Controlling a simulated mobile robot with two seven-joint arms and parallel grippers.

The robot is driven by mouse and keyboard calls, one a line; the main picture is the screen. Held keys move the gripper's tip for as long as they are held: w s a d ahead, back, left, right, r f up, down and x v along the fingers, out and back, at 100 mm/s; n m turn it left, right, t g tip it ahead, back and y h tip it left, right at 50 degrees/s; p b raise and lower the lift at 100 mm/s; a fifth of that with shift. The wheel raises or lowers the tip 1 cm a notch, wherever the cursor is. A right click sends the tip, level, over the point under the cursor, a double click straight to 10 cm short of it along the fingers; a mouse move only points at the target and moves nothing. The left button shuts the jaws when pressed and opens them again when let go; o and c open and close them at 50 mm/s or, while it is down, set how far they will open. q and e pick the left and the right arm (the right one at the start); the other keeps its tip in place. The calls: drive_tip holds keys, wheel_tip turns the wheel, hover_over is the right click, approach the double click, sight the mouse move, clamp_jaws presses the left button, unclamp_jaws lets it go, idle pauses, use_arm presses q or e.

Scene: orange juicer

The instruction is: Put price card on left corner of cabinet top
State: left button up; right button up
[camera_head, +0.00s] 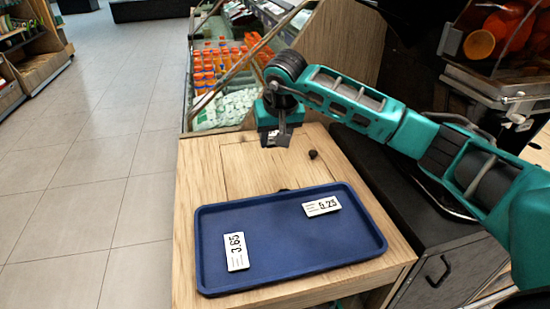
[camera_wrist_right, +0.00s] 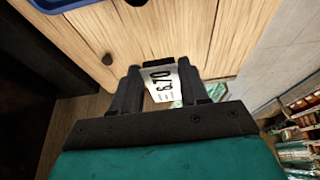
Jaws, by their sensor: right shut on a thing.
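The right gripper (camera_head: 279,138) is shut on a white price card. It hangs over the far part of the wooden cabinet top (camera_head: 205,165). In the right wrist view the price card (camera_wrist_right: 163,86) shows between the fingers and reads 6.70. In the head view the card is mostly hidden by the gripper. A blue tray (camera_head: 290,278) lies on the near part of the cabinet top. It holds a price card (camera_head: 236,252) reading 3.65 at its left and another price card (camera_head: 321,206) at its upper right. The left gripper is not in view.
A small dark knob (camera_head: 313,154) sits on the cabinet top right of the gripper. A chilled display (camera_head: 222,105) with orange bottles stands behind the cabinet. The juicer (camera_head: 500,50) with oranges stands at upper right. The tiled floor at left is free.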

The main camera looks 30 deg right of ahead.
wheel_tip(320, 180, up, 3)
drive_tip(key=shift+f, duration=0.1)
drive_tip(key=shift+r, duration=0.55)
use_arm(q)
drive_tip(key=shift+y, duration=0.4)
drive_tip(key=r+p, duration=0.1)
drive_tip(key=p, duration=0.1)
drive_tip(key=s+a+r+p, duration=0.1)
drive_tip(key=p, duration=0.1)
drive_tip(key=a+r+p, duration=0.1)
drive_tip(key=p, duration=0.2)
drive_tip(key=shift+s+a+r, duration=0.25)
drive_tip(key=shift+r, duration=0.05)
use_arm(e)
drive_tip(key=s+a+n, duration=0.1)
drive_tip(key=s+a, duration=0.3)
drive_tip(key=s, duration=0.3)
drive_tip(key=s+a+r+n+y, duration=0.1)
drive_tip(key=s+a, duration=0.4)
drive_tip(key=s, duration=0.3)
drive_tip(key=shift+a+r+n, duration=0.2)
drive_tip(key=shift+a+n, duration=0.1)
drive_tip(key=shift+n, duration=0.1)
drive_tip(key=shift+w, duration=0.1)
